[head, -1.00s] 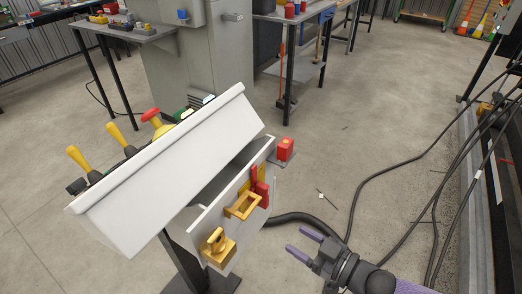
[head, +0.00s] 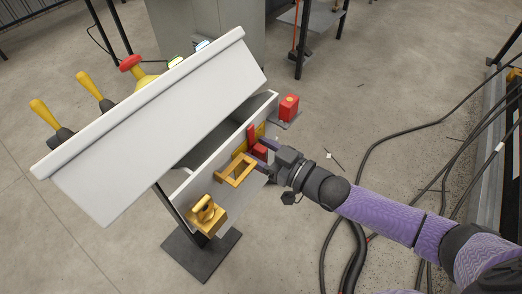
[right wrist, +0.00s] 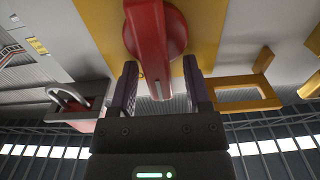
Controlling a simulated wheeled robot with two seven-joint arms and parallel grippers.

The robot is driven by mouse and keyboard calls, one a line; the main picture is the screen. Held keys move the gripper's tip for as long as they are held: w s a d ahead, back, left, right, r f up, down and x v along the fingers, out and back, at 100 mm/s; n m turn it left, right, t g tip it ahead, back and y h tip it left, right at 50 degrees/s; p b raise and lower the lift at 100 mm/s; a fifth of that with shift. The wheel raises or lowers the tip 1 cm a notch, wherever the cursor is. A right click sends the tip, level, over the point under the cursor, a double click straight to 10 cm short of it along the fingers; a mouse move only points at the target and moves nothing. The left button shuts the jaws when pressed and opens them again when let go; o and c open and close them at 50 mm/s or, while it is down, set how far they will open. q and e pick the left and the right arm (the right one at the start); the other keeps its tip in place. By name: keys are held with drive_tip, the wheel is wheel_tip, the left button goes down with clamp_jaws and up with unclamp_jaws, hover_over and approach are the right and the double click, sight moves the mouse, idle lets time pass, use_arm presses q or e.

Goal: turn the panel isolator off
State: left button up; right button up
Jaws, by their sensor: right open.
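The isolator is a red handle (head: 251,136) on a yellow plate (head: 239,149), on the side of the white control desk. In the right wrist view the red handle (right wrist: 149,45) hangs down from its round red base over the yellow plate (right wrist: 205,22). My right gripper (head: 264,152) is at the handle in the head view. In the right wrist view this gripper (right wrist: 161,88) is open, with one finger on each side of the handle's lower end. Contact cannot be told. My left gripper is not in view.
A yellow frame bracket (head: 237,171) and a brass lock-like block (head: 207,216) stick out beside the isolator. The desk's white sloped lid (head: 150,125) rises behind. Black cables (head: 375,165) lie on the floor at right.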

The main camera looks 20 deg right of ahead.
drive_tip(key=shift+c, duration=1.1)
clamp_jaws()
